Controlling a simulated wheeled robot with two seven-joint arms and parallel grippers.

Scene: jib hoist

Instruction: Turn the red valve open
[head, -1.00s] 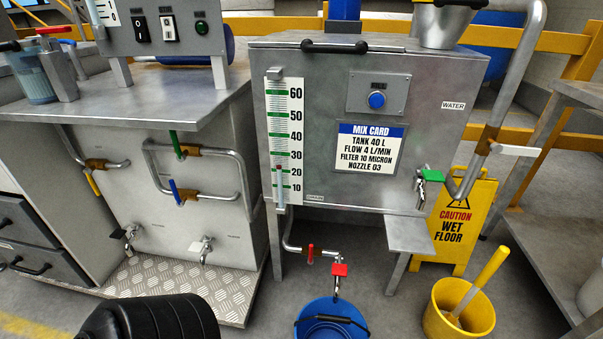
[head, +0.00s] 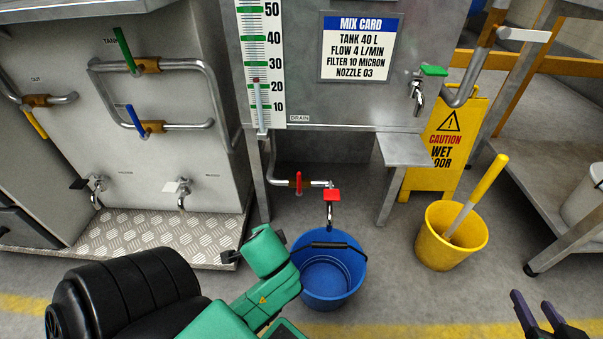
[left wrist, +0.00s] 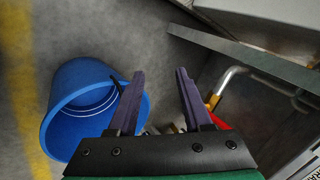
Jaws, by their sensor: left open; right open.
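A small red lever (head: 299,183) stands upright on the drain pipe's brass valve, under the tank. Right of it, a red tap handle (head: 332,195) sits above a spout over the blue bucket (head: 328,290). My left gripper (left wrist: 160,75) is open and empty in the left wrist view. A red part (left wrist: 219,122) shows partly behind its right finger there; I cannot tell which of the two handles it is. In the head view my green left arm reaches in beside the bucket; its fingers are not clear. My right gripper (head: 532,300) is open and empty at the lower right.
The tank (head: 300,143) overhangs the drain pipe. A green-handled tap (head: 433,71) is at its right. A yellow bucket (head: 435,255) and wet-floor sign (head: 445,140) stand right. A checkered platform (head: 165,235) lies left. Floor between the buckets is clear.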

